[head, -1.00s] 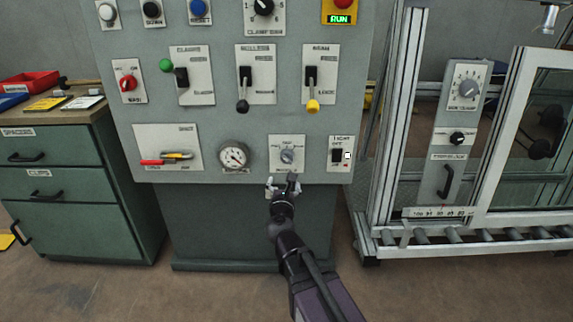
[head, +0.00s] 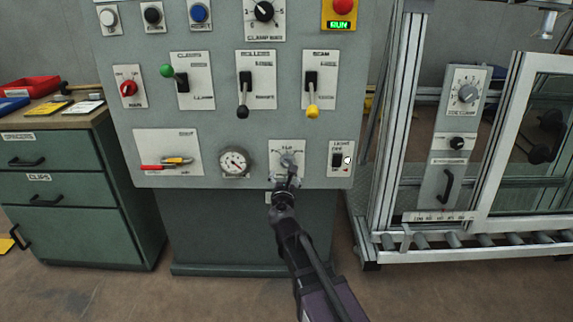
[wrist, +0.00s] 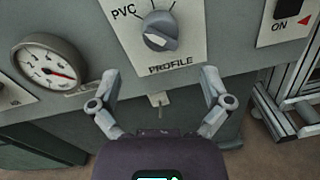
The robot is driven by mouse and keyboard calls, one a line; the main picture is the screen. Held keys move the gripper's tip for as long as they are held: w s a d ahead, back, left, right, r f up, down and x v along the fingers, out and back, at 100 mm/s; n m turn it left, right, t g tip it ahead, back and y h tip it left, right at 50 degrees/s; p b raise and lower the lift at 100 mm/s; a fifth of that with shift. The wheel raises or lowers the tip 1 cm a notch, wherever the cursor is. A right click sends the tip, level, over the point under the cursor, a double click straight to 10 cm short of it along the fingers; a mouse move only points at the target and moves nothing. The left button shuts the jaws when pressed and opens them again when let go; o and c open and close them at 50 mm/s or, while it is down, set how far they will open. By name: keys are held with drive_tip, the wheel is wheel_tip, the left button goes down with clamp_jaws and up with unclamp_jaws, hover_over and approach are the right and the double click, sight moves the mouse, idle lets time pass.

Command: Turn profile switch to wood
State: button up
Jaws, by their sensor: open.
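The profile switch (wrist: 159,31) is a grey round knob on a white plate (wrist: 185,50) marked PROFILE in the wrist view. PVC is printed at its upper left; the other position labels are cut off at the top edge. The knob also shows in the head view (head: 288,160), low on the grey panel. My gripper (wrist: 161,80) is open and empty, its two fingers spread below the knob and to either side of it in the picture. In the head view my gripper (head: 284,179) overlaps the lower part of the plate. I cannot tell whether it touches.
A round gauge (head: 234,161) is left of the switch and a light switch (head: 337,157) is right of it. Levers with yellow (head: 313,111) and dark knobs hang above. A metal frame with rollers (head: 480,240) stands at the right.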

sight(286, 166)
drive_tip(key=w, duration=0.7)
drive_tip(key=shift+w, duration=0.4)
drive_tip(key=shift+c, duration=0.3)
drive_tip(key=c, duration=1.1)
